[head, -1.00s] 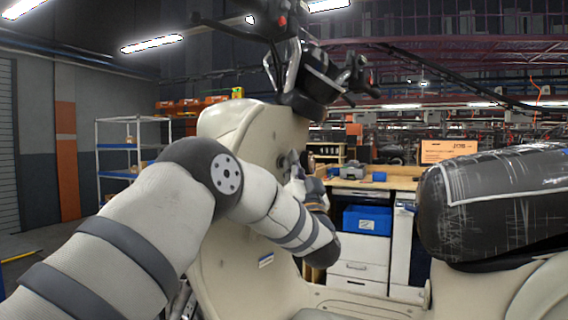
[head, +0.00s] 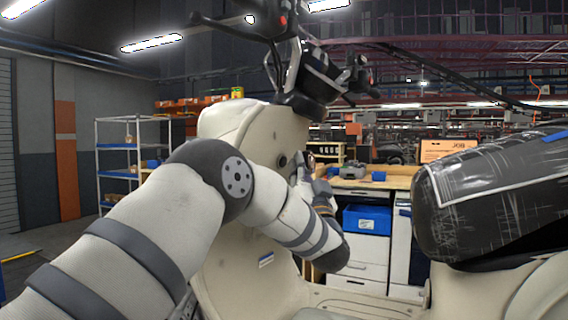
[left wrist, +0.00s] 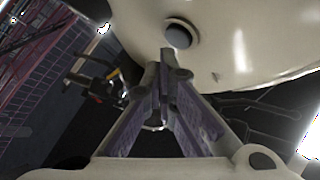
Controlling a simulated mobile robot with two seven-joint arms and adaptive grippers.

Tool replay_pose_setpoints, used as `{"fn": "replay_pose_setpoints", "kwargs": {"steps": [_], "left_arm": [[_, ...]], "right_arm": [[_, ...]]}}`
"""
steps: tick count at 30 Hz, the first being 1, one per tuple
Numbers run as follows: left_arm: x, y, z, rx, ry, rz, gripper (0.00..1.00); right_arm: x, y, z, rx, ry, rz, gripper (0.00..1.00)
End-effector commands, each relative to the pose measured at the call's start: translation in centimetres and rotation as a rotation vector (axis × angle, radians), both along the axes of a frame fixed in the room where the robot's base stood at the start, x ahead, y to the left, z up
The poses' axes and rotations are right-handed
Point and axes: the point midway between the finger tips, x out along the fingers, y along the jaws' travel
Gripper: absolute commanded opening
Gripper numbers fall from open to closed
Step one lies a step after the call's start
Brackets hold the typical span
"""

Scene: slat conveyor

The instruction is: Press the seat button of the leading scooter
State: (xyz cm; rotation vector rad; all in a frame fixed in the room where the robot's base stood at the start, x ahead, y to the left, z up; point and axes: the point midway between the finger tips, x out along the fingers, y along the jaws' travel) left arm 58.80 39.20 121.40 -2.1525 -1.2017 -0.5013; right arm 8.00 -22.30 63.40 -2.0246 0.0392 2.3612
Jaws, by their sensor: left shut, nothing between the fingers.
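The cream scooter (head: 235,255) fills the middle of the head view, with its black handlebar (head: 305,85) at the top and its black seat (head: 490,205) at the right. A round dark button (head: 283,161) sits on its inner front panel. The button also shows in the left wrist view (left wrist: 178,36), just beyond the fingertips. My left gripper (left wrist: 165,58) is shut and empty, its fingertips pointing at the panel. In the head view the left gripper (head: 302,162) is just right of the button and partly hidden by my wrist. My right gripper is not in view.
A workbench (head: 375,182) with a blue bin (head: 367,219) and drawers stands behind the scooter. A shelf rack (head: 122,150) stands at the left. The seat appears wrapped in clear film. The handlebar overhangs the space above my left gripper.

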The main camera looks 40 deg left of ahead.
Motion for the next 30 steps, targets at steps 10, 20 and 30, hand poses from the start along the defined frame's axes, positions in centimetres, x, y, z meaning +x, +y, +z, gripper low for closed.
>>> {"fn": "replay_pose_setpoints", "kwargs": {"steps": [10,20,30], "left_arm": [[0.2,-2.8,-0.6,0.001,0.0,-0.003,0.0],[0.3,-4.9,-1.0,0.001,0.0,0.0,0.0],[0.3,-4.9,-1.0,0.0,0.001,-0.001,0.0]], "right_arm": [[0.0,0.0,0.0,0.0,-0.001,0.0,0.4],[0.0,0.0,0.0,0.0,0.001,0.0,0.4],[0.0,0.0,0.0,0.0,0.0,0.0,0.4]]}}
